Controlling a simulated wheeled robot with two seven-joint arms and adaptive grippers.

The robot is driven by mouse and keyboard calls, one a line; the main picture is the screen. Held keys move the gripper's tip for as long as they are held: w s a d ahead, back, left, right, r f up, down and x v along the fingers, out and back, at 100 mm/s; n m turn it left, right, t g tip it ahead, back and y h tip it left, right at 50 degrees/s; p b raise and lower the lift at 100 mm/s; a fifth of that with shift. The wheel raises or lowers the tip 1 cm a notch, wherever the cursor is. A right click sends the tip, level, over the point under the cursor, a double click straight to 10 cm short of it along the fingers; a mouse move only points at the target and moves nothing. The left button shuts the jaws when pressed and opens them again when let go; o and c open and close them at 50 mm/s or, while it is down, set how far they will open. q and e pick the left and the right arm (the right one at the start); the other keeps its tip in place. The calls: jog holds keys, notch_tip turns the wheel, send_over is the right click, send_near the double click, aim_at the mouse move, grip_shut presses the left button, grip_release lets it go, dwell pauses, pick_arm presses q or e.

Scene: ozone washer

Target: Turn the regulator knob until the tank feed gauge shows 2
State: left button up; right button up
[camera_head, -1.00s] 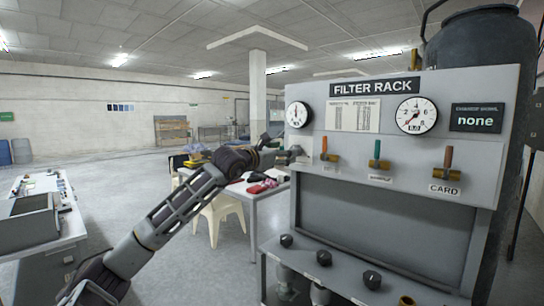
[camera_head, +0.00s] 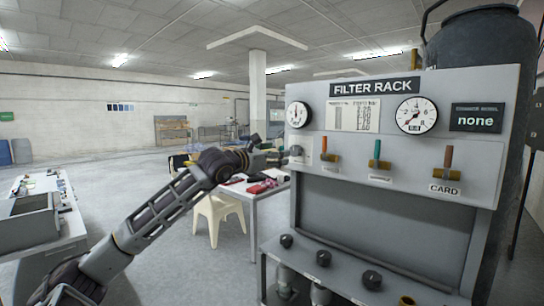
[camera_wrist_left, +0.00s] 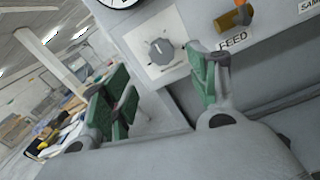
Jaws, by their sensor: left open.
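The regulator knob (camera_wrist_left: 161,50) is a grey dial on a pale square plate at the rack's left side, in the left wrist view. My left gripper (camera_wrist_left: 158,90) is open, its green-padded fingers apart. The knob shows beyond the gap between them, with no visible contact. In the head view my left gripper (camera_head: 276,156) is beside the rack's left edge. Two round gauges are on the panel, a left one (camera_head: 298,114) and a right one (camera_head: 416,115). The right needle points to the lower left. The gauge names are too small to read. My right gripper is out of view.
The filter rack (camera_head: 400,220) fills the right. It has orange, green and brown levers (camera_head: 447,157) and several black knobs (camera_head: 372,279) on its lower shelf. A table with items (camera_head: 255,195) and a white stool (camera_head: 220,215) stand behind my arm.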

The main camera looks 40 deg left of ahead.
pick_arm(q)
jog(key=shift+s, duration=0.6)
jog(key=shift+s, duration=0.1)
dwell(0.4)
